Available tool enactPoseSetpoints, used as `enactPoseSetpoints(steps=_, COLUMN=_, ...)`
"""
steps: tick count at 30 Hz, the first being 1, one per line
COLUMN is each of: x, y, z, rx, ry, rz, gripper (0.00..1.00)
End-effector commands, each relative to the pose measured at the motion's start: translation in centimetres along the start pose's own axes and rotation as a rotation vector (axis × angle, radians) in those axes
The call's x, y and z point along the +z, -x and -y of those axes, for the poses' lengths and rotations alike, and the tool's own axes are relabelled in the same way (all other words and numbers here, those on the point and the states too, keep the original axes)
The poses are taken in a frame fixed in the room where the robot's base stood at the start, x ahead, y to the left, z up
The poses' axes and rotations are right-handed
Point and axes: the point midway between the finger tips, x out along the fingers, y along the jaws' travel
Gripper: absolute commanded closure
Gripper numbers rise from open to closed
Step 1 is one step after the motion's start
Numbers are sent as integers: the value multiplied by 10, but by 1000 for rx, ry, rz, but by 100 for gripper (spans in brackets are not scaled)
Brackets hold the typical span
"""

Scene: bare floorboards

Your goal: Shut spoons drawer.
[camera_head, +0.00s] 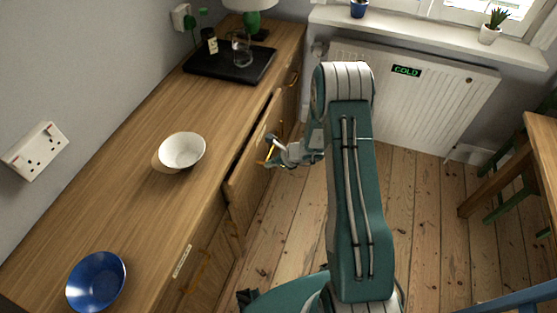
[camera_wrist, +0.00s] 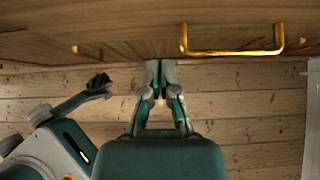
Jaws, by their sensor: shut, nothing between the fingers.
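A wooden drawer (camera_head: 245,181) in the long counter stands partly pulled out, with a dark gap between its front and the cabinet. I cannot read a label showing that it holds spoons, and its contents are hidden. My gripper (camera_head: 270,155) is at the outer side of this drawer front, shut and empty. In the wrist view my gripper (camera_wrist: 160,66) points at a wooden front (camera_wrist: 120,40), its tips at or very near the wood; contact is unclear. A brass handle (camera_wrist: 232,52) is to the right of the tips.
The counter (camera_head: 130,195) carries a white bowl (camera_head: 182,150), a blue bowl (camera_head: 96,282) and a black tray (camera_head: 230,64) with a bottle and glass. A radiator (camera_head: 430,100) is at the back, a table (camera_head: 540,140) at right. Floorboards beside the counter are clear.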

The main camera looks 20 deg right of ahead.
Motion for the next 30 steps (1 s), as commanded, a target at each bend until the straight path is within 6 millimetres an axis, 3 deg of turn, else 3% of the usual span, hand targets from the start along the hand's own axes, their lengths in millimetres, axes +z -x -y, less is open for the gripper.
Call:
enactPoseSetpoints(steps=7, x=25, y=-25, z=-1, rx=1, ry=4, rz=0, gripper=100)
enactPoseSetpoints(steps=23, x=33, y=-33, z=0, rx=2, ry=2, rz=0, gripper=100)
enactPoseSetpoints(steps=30, x=61, y=-61, z=-1, rx=3, ry=5, rz=0, gripper=100)
